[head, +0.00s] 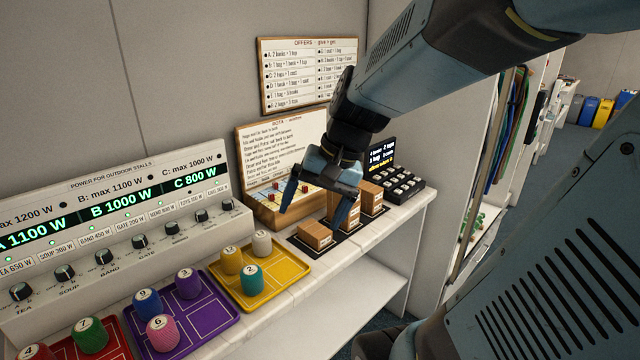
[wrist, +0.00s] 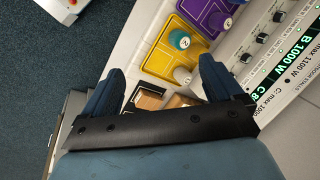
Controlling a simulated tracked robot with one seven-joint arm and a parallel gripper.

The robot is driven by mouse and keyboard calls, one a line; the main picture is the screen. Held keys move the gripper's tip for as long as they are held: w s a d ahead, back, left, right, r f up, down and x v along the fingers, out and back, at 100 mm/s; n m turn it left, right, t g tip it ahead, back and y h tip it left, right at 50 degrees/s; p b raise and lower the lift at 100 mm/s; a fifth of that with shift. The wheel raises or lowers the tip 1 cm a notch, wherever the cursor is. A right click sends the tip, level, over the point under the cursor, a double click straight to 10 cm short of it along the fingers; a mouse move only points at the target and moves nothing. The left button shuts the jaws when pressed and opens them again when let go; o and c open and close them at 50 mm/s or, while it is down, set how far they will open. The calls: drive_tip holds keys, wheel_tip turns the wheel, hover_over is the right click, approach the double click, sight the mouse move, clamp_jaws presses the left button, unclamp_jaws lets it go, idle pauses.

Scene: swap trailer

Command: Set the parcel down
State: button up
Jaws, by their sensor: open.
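Several small brown cardboard parcels stand on dark mats on the white shelf in the head view: a low one (head: 316,236) at the front, a taller one (head: 341,207) behind it and another (head: 371,195) farther right. My gripper (head: 315,208) is open above and in front of them, its fingers pointing down and spread apart. It partly hides the parcels behind it. In the wrist view my open fingers (wrist: 162,72) have nothing between their tips; a parcel (wrist: 150,98) shows lower down, partly covered by the gripper body. I cannot tell whether a finger touches any parcel.
A wooden box (head: 268,212) stands behind, a black keypad unit (head: 402,184) to the right, and a power panel (head: 110,240) at the left. The shelf's front edge is close.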

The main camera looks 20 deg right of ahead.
drive_tip(key=s+d+r+n+t+h, duration=0.2)
drive_tip(key=s+r+n+t+h, duration=0.1)
drive_tip(key=s+r+n, duration=0.1)
drive_tip(key=shift+d+r+n+h, duration=0.15)
drive_tip(key=shift+r+n+h, duration=0.3)
drive_tip(key=shift+r, duration=0.5)
